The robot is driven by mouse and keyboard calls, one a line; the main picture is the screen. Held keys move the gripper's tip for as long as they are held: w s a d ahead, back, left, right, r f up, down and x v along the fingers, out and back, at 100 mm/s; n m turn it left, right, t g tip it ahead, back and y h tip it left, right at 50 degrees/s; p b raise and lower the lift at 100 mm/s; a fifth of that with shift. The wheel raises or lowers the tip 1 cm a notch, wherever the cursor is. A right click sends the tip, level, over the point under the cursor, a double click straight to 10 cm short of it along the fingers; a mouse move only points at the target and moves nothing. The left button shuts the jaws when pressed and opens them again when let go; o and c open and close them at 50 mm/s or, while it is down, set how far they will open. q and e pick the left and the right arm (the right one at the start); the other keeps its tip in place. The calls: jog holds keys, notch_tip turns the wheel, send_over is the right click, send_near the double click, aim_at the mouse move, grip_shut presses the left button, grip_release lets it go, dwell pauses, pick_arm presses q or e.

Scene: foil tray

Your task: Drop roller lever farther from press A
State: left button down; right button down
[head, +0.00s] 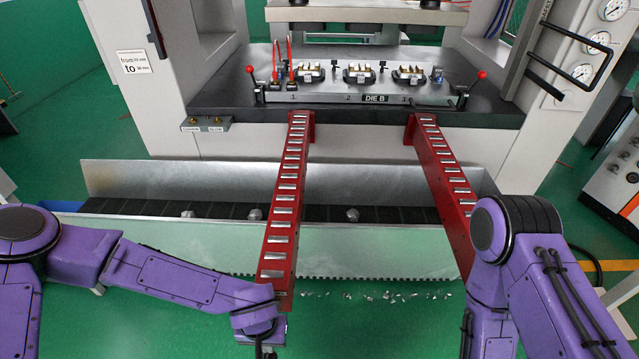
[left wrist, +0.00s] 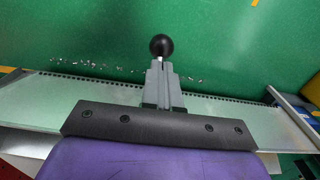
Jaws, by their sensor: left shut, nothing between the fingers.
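Two red roller rails with metal rollers reach from the press toward me in the head view: a left rail (head: 281,215) and a right rail (head: 441,165). My left gripper (left wrist: 160,68) is shut and empty, its grey fingers together in the left wrist view. A black ball knob (left wrist: 161,45) shows right at its fingertips; I cannot tell whether they touch. In the head view my left wrist is at the left rail's near end, with its fingers cut off by the bottom edge. No lever is clearly visible there. My right arm hides the right rail's near end; its gripper is out of view.
A metal scrap trough (head: 350,242) with a dark conveyor (head: 330,213) crosses under both rails. Metal scraps (head: 380,296) lie on the green floor in front. The press bed behind carries a plate marked DIE B (head: 376,98) and red-knobbed levers (head: 482,75).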

pick_arm(q)
jog(key=shift+f+b, duration=1.65)
jog(key=shift+f, duration=2.05)
jog(key=shift+s+r+p, duration=0.1)
jog(key=shift+s+p, duration=0.8)
jog(key=shift+s, duration=0.3)
jog(key=s, duration=0.3)
jog(key=shift+s+a, duration=0.1)
jog(key=shift+s, duration=0.05)
